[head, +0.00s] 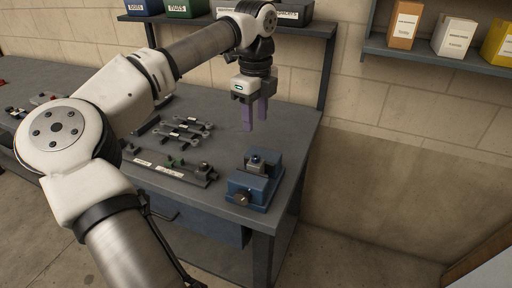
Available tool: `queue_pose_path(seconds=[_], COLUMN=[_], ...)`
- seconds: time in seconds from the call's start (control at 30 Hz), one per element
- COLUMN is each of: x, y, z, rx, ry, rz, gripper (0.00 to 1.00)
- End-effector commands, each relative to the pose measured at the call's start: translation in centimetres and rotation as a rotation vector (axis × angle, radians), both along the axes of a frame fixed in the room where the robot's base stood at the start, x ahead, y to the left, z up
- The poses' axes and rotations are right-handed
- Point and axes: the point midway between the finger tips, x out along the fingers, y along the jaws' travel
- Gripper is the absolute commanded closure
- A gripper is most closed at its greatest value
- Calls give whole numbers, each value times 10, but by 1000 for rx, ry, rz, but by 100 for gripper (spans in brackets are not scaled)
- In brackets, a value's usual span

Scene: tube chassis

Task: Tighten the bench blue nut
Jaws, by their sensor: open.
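A blue vise-like fixture (264,183) stands near the front right corner of the workbench (226,207). A small nut-like piece (257,159) sits on top of it, held in a grey block; it looks bluish but is too small to tell its colour or its seating surely. My gripper (256,121) points down with its two purple fingers apart and nothing between them. It hangs above the bench, behind and higher than the fixture, and does not touch it.
Several wrenches (186,129) lie on the bench left of my gripper. Labelled bins (187,8) stand on a shelf behind. Boxes (453,36) stand on a wall shelf at right.

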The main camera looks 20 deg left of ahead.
Motion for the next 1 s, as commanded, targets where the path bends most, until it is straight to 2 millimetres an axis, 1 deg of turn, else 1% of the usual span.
queue_pose_path(seconds=[0.1,0.3,0.4,0.5,0.6,0.7,0.93,0.97,1.0], x=[-1,0,-1,0,0,0,0,0,0], y=[0,0,-1,-1,0,0,0,0,0], z=[-25,-66,-84,-96,-104,-108,-109,-109,-109], rx=[-3,-4,-4,-3,-2,-2,-1,-1,-1], ry=[3,1,1,0,0,-1,-2,-2,-2], rz=[-3,-3,-3,-3,-3,-3,-3,-3,-3], gripper=[58,58,58,58,58,58,58,60,65])
